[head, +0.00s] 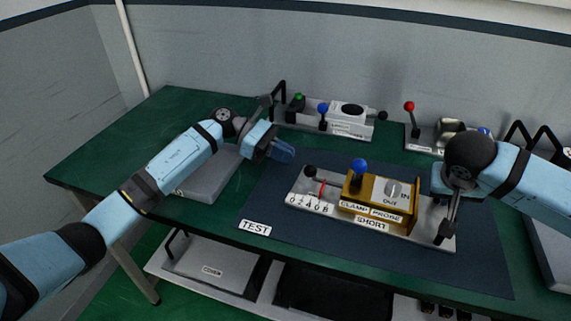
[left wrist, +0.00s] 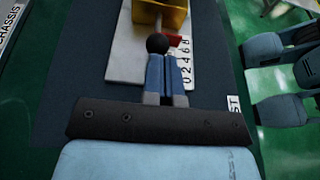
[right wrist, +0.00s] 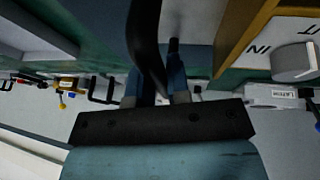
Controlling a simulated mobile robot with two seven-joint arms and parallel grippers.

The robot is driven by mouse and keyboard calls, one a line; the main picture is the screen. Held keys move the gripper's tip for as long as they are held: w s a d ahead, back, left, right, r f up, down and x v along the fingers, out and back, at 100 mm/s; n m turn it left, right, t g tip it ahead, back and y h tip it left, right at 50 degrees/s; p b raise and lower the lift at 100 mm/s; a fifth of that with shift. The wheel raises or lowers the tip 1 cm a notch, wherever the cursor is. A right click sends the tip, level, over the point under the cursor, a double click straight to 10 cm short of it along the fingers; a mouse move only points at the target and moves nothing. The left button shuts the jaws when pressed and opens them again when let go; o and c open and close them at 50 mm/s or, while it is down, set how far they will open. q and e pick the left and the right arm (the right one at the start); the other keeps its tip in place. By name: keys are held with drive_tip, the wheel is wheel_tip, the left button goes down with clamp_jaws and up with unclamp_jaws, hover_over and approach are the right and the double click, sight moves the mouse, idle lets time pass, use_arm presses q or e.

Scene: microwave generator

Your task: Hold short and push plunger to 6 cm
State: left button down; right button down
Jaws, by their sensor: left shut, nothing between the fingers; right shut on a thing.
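The short (head: 372,224) is a pale base plate with a yellow block (head: 352,187) on it, lying on the dark test mat. A black plunger ball (head: 310,171) and a red pointer (head: 322,188) are at its left end, beside the scale (head: 308,204); the exact reading is too small to tell. My left gripper (head: 284,153) is shut and empty, its tips just beside the ball (left wrist: 157,42); I cannot tell if they touch. My right gripper (right wrist: 158,85) is shut on the black handle (right wrist: 148,45) at the short's right end; its fingers are mostly hidden in the head view.
A blue knob (head: 360,166) stands on the yellow block, with an IN/OUT knob (head: 393,189) to its right. Other instruments with handles (head: 350,122) stand along the back. The mat (head: 275,190) is bare left of the short.

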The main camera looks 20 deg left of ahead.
use_arm(q)
drive_tip(key=v, duration=0.8)
use_arm(e)
drive_tip(key=shift+f, duration=0.15)
drive_tip(key=c, duration=1)
unclamp_jaws()
drive_tip(key=shift+w, duration=0.1)
drive_tip(key=v, duration=1.2)
